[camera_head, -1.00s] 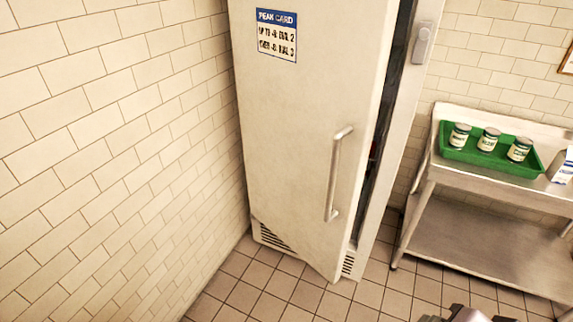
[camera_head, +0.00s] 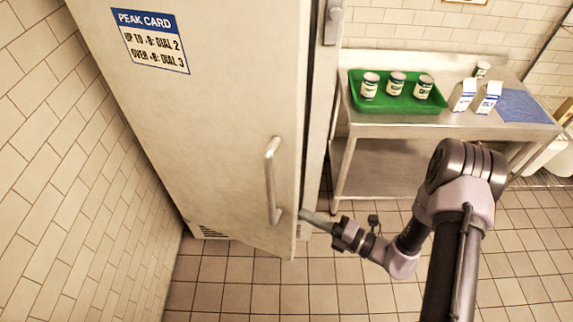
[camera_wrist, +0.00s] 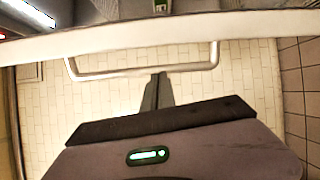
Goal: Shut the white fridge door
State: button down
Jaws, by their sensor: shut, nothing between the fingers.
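The white fridge door (camera_head: 200,120) stands ajar, with a dark gap along its right edge in the head view. Its vertical bar handle (camera_head: 271,180) sits near that edge. My gripper (camera_head: 305,214) is shut and empty, its tips at the door's right edge, low and close to the handle's lower end. In the wrist view the door (camera_wrist: 150,38) shows nearly edge-on as a pale band, with the handle (camera_wrist: 110,74) below it. My fingertips (camera_wrist: 158,76) overlap the handle bar there; I cannot tell whether they touch it or the door.
A steel table (camera_head: 450,125) to the right holds a green tray (camera_head: 405,107) with three cans, two cartons (camera_head: 475,96) and a blue cloth (camera_head: 525,106). A tiled wall (camera_head: 50,180) runs close on the left. The tiled floor (camera_head: 260,290) in front is clear.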

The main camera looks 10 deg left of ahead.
aim_at(282, 202)
jog(key=w+a+f+m, duration=0.1)
jog(key=a, duration=0.1)
jog(key=w+a+f+t+b, duration=0.1)
jog(key=a, duration=0.2)
jog(key=w+a+f+m+b, duration=0.1)
jog(key=a, duration=0.1)
jog(key=shift+w+a+m+t+h, duration=0.3)
jog(key=shift+w+t+h, duration=0.1)
jog(key=shift+w+a+r, duration=0.1)
jog(key=shift+w+a, duration=0.15)
jog(key=shift+a, duration=0.3)
